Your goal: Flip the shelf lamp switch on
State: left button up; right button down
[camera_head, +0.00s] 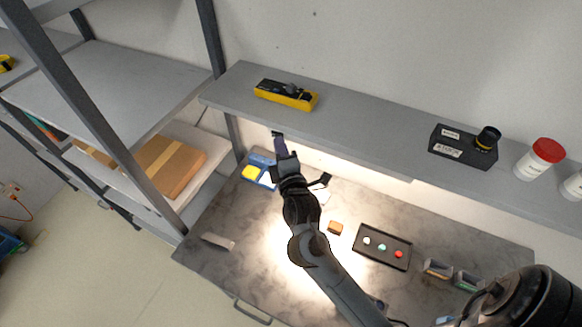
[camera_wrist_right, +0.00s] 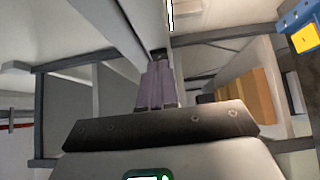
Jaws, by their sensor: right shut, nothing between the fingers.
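My right gripper (camera_head: 278,140) is shut and empty, raised at the front edge of the grey wall shelf (camera_head: 350,122), left of its middle. In the right wrist view its closed fingers (camera_wrist_right: 158,72) point at the shelf's edge. A small dark part (camera_wrist_right: 158,54) shows right at the fingertips; I cannot tell whether it is the lamp switch, which way it is set, or whether the fingers touch it. A bright white strip (camera_wrist_right: 170,15), seemingly the shelf lamp, shows beyond. Bright light falls on the wall and bench below the shelf. My left gripper is out of view.
The shelf holds a yellow-black tool (camera_head: 287,96), a black box (camera_head: 462,148) and a red-lidded white jar (camera_head: 538,160). On the bench (camera_head: 215,262) are a black tray (camera_head: 382,258) and a blue-yellow item (camera_head: 254,172). A rack with a cardboard box (camera_head: 172,165) stands left.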

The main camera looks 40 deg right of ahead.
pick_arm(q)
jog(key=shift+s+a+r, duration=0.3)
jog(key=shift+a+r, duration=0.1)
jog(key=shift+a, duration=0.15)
pick_arm(e)
jog(key=v, duration=1.2)
jog(key=shift+s, duration=0.35)
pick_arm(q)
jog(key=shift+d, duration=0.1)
